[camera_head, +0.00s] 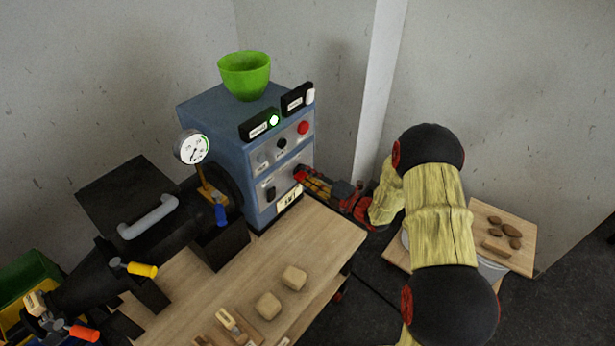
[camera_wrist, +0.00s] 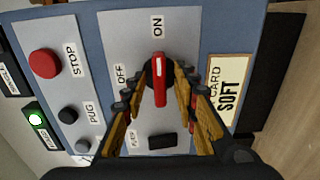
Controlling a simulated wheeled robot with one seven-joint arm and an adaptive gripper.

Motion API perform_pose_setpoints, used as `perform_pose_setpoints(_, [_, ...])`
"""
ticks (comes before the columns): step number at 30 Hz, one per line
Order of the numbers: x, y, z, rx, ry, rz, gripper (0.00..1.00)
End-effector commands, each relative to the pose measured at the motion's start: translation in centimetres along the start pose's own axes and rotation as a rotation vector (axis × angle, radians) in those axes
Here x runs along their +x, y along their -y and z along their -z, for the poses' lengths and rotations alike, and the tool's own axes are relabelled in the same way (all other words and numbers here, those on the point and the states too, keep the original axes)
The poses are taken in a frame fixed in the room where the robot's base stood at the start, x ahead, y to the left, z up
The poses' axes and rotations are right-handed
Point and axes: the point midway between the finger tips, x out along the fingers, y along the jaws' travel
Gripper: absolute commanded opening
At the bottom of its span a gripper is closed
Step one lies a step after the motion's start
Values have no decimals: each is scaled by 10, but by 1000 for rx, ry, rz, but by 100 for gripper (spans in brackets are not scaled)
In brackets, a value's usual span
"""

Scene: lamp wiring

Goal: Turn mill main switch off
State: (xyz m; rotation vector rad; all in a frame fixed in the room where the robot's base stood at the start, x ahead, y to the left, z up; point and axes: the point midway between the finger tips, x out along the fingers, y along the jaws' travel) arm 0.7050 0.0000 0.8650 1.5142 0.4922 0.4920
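The mill (camera_head: 218,118) is a blue box with grey control panels on the bench. In the wrist view its red rotary knob (camera_wrist: 160,78) sits on a dark round base between ON and OFF labels. The knob's white line runs toward the ON label (camera_wrist: 158,26); the OFF label (camera_wrist: 119,75) is to the left. My gripper (camera_wrist: 161,88) is at the lower panel, its fingers apart on either side of the knob. I cannot tell whether the fingertips touch the knob.
A red STOP button (camera_wrist: 43,63), a dark PUG button (camera_wrist: 68,115), a black switch (camera_wrist: 162,141) and a SOFT card (camera_wrist: 225,95) are nearby. A green bowl (camera_head: 245,75) tops the mill. Two tan blocks (camera_head: 268,305) lie on the bench (camera_head: 325,240).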

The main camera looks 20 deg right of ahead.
Motion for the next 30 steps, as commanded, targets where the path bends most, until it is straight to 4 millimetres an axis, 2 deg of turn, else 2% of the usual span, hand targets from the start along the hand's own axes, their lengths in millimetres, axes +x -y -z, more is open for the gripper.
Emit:
perform_pose_setpoints(14, [0,0,0,0,0,0,0])
perform_pose_setpoints(30, [-1,1,0,-37,0,2,0])
